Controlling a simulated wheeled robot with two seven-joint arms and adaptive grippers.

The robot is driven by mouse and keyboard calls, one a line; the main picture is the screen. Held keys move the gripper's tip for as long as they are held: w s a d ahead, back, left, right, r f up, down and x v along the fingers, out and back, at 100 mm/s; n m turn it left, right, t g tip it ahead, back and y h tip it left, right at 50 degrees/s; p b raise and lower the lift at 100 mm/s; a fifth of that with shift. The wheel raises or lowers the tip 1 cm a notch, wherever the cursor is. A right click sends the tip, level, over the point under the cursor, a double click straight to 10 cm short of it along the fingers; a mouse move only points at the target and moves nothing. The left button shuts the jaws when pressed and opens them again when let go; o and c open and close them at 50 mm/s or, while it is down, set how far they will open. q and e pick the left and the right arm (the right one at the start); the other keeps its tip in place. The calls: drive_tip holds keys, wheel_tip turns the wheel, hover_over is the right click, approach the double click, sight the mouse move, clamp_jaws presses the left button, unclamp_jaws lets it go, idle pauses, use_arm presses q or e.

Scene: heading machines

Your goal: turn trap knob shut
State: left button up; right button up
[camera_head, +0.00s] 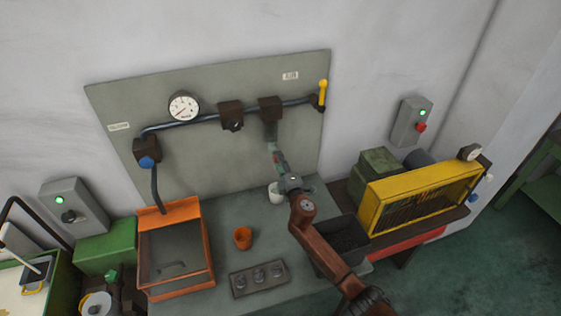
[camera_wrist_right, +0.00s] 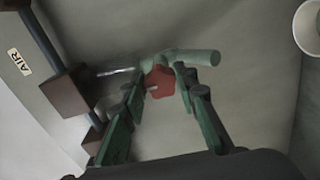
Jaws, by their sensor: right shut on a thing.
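The red trap knob (camera_wrist_right: 160,82) is a small lobed knob in the wrist view, below a pale green tube with a crosswise end (camera_wrist_right: 195,57). The two green fingers of my right gripper (camera_wrist_right: 161,88) lie on either side of the knob, shut on it. In the head view my right gripper (camera_head: 275,153) reaches up to the underside of the grey-green trap bowl (camera_head: 270,130), which hangs from a brown block (camera_head: 269,108) on the pipe. The fingers mostly hide the knob there, and its turn angle cannot be told. My left gripper is not in view.
The grey panel (camera_head: 220,75) carries a gauge (camera_head: 184,106), a blue knob (camera_head: 146,162) and a yellow lever (camera_head: 323,92). A white cup (camera_head: 275,194) stands close by my right wrist. An orange cup (camera_head: 242,238) and an orange-framed tray (camera_head: 207,255) are left on the bench.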

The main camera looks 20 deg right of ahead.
drive_tip(key=shift+n, duration=0.5)
drive_tip(key=o, duration=1.2)
drive_tip(key=shift+c, duration=0.2)
drive_tip(key=s, duration=1.2)
drive_tip(key=shift+d, duration=0.2)
